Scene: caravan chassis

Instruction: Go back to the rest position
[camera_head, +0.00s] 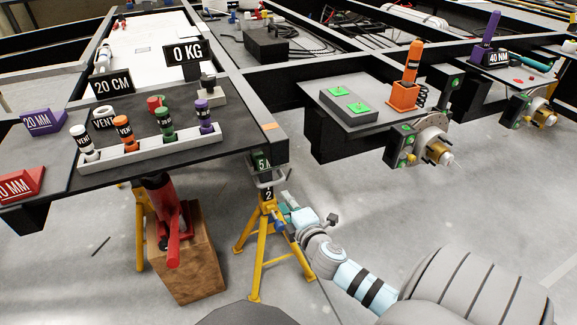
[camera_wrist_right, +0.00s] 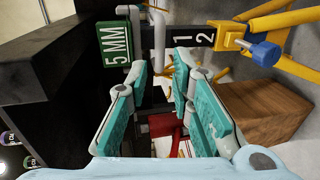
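My right gripper (camera_head: 283,205) reaches in from the lower right, beside the top of a yellow jack stand (camera_head: 262,240) under the frame's near corner. In the right wrist view, the gripper (camera_wrist_right: 160,85) shows teal finger pads spread apart with nothing held between them. A green 5 MM block (camera_wrist_right: 114,44) and a black plate marked 1 and 2 (camera_wrist_right: 192,38) are just beyond the fingertips. The stand's blue knob (camera_wrist_right: 266,53) shows to the right. My left gripper is not in view.
The black frame (camera_head: 255,125) overhangs the stand. A red jack (camera_head: 168,225) stands at a wooden block (camera_head: 195,265) to the left. A grey rack (camera_head: 150,150) of labelled cylinders lies on the panel above. Clear floor (camera_head: 370,200) lies right of the stand.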

